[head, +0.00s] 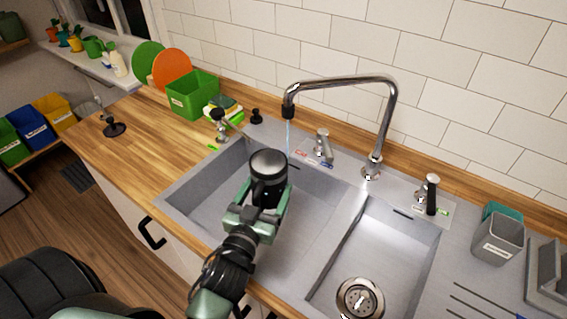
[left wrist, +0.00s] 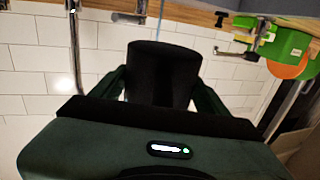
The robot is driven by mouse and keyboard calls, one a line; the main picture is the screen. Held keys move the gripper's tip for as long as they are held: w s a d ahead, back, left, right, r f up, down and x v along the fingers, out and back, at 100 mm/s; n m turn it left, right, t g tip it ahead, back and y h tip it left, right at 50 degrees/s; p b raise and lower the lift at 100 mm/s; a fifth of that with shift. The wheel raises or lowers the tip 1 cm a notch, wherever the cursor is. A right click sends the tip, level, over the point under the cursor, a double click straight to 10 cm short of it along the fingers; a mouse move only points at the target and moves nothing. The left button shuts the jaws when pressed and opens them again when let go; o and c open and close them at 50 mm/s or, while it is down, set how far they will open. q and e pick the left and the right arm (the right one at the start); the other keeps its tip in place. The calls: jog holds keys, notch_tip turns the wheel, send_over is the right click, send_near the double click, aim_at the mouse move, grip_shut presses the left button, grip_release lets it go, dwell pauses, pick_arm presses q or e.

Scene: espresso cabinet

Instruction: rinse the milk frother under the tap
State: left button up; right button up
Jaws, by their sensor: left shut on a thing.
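The milk frother, a dark cup-like cylinder (head: 268,165), is held over the left sink basin (head: 315,222). My left gripper (head: 258,196) is shut around its body. In the left wrist view the frother (left wrist: 163,75) sits between the two fingers as a black cylinder. The chrome tap (head: 345,80) arches over the basin, and a thin stream of water (head: 289,136) runs from its spout. In the head view the stream passes close to the right edge of the frother's top; I cannot tell whether it touches it. My right gripper is not in view.
A tap lever (head: 323,145) stands behind the basin. A green box (head: 192,94) and sponges (head: 222,104) are at the back left. The smaller right basin (head: 385,245) is empty, with a drain. A grey caddy (head: 499,240) stands at right. The wooden counter at left is mostly clear.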

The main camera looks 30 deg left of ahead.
pick_arm(q)
jog(key=shift+r, duration=0.15)
jog(key=shift+s+r+p, duration=0.4)
jog(key=shift+s+p, duration=0.05)
jog(key=shift+p, duration=0.1)
jog(key=s+r+p, duration=0.1)
jog(key=s, duration=0.1)
jog(key=s+r+p, duration=0.2)
jog(key=shift+s, duration=0.1)
dwell(0.7)
